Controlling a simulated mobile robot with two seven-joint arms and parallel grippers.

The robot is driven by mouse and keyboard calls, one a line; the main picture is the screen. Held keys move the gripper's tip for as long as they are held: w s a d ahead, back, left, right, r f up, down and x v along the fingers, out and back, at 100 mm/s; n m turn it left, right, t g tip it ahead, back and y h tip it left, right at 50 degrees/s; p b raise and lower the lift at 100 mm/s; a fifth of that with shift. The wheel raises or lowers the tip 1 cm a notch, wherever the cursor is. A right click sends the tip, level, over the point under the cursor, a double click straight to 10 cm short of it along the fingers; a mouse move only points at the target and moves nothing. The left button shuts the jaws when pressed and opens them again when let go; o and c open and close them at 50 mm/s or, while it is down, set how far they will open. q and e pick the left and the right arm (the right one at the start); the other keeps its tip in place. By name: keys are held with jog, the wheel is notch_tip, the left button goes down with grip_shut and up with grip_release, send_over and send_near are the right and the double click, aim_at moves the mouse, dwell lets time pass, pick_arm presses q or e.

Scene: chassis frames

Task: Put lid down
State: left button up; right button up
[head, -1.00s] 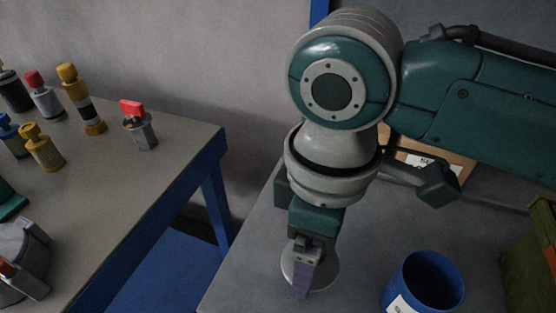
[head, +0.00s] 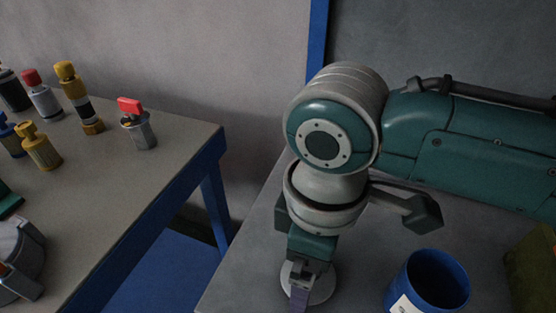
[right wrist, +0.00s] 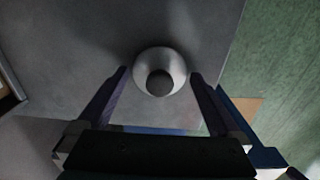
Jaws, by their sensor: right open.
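The lid is a pale round disc (head: 322,287) lying on the grey table at the bottom centre of the head view. In the right wrist view the lid (right wrist: 177,63) is a pale round shape with a dark round knob on top, between the two fingers. My right gripper (head: 298,300) is at the lid and partly covers it in the head view. In the right wrist view the right gripper (right wrist: 159,76) is open, with a gap on both sides of the lid.
A blue cup (head: 398,285) with a white label stands right of the lid. An olive box (head: 535,265) is at the right edge.

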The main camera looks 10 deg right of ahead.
notch_tip(320, 180, up, 12)
jog(key=p, duration=0.3)
jog(key=s+a+f+m+t+y, duration=0.1)
jog(key=s+a+f+m+y, duration=0.15)
jog(key=s, duration=0.25)
jog(key=s+d+m+t+h, duration=0.2)
jog(key=s+d+m, duration=0.4)
jog(key=d, duration=0.6)
jog(key=shift+s+m+t, duration=0.3)
jog(key=shift+s+m, duration=0.05)
jog(key=shift+s, duration=0.25)
jog(key=shift+s+f, duration=0.1)
